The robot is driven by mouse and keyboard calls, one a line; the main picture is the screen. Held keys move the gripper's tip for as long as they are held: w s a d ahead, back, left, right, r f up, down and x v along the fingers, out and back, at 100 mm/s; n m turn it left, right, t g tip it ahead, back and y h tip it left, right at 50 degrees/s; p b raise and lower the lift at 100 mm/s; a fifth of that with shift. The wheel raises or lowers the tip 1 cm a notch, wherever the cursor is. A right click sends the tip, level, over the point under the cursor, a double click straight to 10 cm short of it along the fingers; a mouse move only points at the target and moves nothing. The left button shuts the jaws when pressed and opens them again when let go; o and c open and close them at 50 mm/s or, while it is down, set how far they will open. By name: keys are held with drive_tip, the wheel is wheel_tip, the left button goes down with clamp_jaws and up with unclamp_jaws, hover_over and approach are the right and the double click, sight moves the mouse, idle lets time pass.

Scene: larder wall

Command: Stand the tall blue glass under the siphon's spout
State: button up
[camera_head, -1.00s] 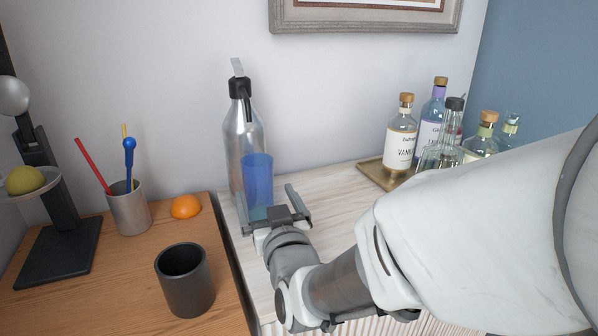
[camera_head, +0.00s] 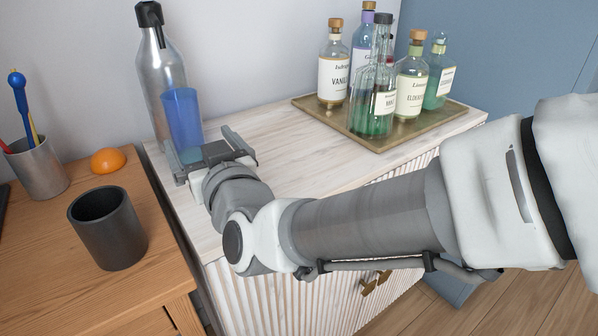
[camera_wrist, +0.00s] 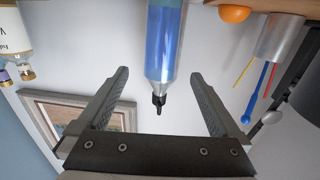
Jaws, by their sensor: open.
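The tall blue glass (camera_head: 183,122) stands upright on the pale cabinet top, in front of the silver siphon (camera_head: 151,68) and overlapping it in view. The siphon's black head and spout show above the glass; I cannot tell whether the glass is directly under the spout. My gripper (camera_head: 200,142) is open, low at the near side of the glass. In the wrist view, which is upside down, the glass (camera_wrist: 164,40) lies ahead between the spread fingers (camera_wrist: 160,75), with a gap on each side. The siphon's black head (camera_wrist: 159,99) shows beyond it. The glass's base is hidden.
A brass tray (camera_head: 310,104) with several bottles stands to the right on the cabinet. On the wooden desk at left are a dark cup (camera_head: 108,228), an orange (camera_head: 108,161) and a metal pen holder (camera_head: 38,168). The cabinet top between gripper and tray is clear.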

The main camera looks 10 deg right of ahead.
drive_tip(key=s+d+f+g, duration=0.1)
drive_tip(key=d, duration=0.2)
drive_tip(key=s+d+f+g+h, duration=0.1)
drive_tip(key=d+f+g, duration=0.1)
drive_tip(key=d, duration=0.1)
drive_tip(key=s+d+f+g, duration=0.1)
drive_tip(key=s+d+g, duration=0.1)
drive_tip(key=d, duration=0.1)
drive_tip(key=shift+s+d+f+m+h, duration=0.1)
drive_tip(key=shift+d+f+m+h, duration=0.2)
drive_tip(key=shift+m+h, duration=0.1)
drive_tip(key=s+d+f+m+g+h, duration=0.3)
drive_tip(key=s+d+f+g+h, duration=0.1)
drive_tip(key=s+d, duration=0.7)
drive_tip(key=shift+s+f+g+h, duration=0.25)
drive_tip(key=shift+s+g, duration=0.35)
drive_tip(key=shift+g, duration=0.3)
drive_tip(key=shift+d, duration=0.1)
wheel_tip(320, 180, up, 27)
drive_tip(key=p, duration=2.6)
drive_tip(key=shift+p, duration=0.4)
